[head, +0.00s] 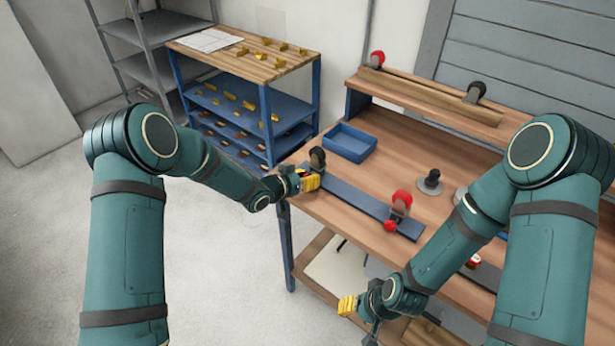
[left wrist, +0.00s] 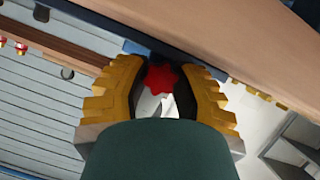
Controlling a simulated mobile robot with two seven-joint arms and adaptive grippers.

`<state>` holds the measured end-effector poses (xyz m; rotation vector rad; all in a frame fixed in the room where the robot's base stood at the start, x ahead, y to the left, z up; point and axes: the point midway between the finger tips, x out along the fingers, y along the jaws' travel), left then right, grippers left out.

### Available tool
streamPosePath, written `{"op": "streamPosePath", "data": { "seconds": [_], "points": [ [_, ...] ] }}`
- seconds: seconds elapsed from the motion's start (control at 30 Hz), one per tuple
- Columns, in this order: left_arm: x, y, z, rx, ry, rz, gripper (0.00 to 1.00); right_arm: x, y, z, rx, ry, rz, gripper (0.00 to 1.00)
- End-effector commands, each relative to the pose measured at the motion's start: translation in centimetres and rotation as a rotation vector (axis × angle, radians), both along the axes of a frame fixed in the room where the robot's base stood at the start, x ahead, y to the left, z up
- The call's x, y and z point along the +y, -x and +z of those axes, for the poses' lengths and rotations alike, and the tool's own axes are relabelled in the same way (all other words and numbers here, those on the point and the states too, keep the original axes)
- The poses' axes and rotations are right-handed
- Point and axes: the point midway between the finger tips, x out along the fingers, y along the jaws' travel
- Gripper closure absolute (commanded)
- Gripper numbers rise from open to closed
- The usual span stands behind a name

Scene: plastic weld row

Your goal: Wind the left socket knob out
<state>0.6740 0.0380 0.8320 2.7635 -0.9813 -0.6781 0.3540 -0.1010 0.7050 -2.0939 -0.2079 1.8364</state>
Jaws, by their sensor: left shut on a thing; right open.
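A blue rail (head: 355,205) lies along the front of the wooden workbench. At its left end stands the left socket (head: 317,158), with a dark round part on top. My left gripper (head: 309,181) is at the front of this socket. In the left wrist view its yellow fingers are shut on the red star-shaped left socket knob (left wrist: 160,79), one on each side. The gripper hides this knob in the head view. My right gripper (head: 348,305) is open and empty, low in front of the bench edge.
The right socket (head: 400,205) on the rail has a red ball and a red knob (head: 390,225). A blue tray (head: 348,143) and a grey disc with a dark knob (head: 430,181) stand behind. A blue-framed shelf (head: 245,100) holds small yellow parts.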

Motion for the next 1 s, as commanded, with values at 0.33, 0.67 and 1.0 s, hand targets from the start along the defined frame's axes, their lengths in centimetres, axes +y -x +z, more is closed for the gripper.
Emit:
{"op": "streamPosePath", "data": {
  "seconds": [0.33,0.67,1.0],
  "points": [
    [0.0,0.0,-0.1,0.004,0.003,-0.001,0.6,0.0,0.0,0.0,0.0,0.0,0.0,0.53],
    [0.0,0.0,0.0,0.002,0.003,0.0,0.4,0.0,0.0,0.0,0.0,0.0,0.0,0.53],
    [2.5,2.5,1.4,0.001,0.002,0.002,0.4,0.0,0.0,0.0,0.0,0.0,0.0,0.53]
  ]
}}
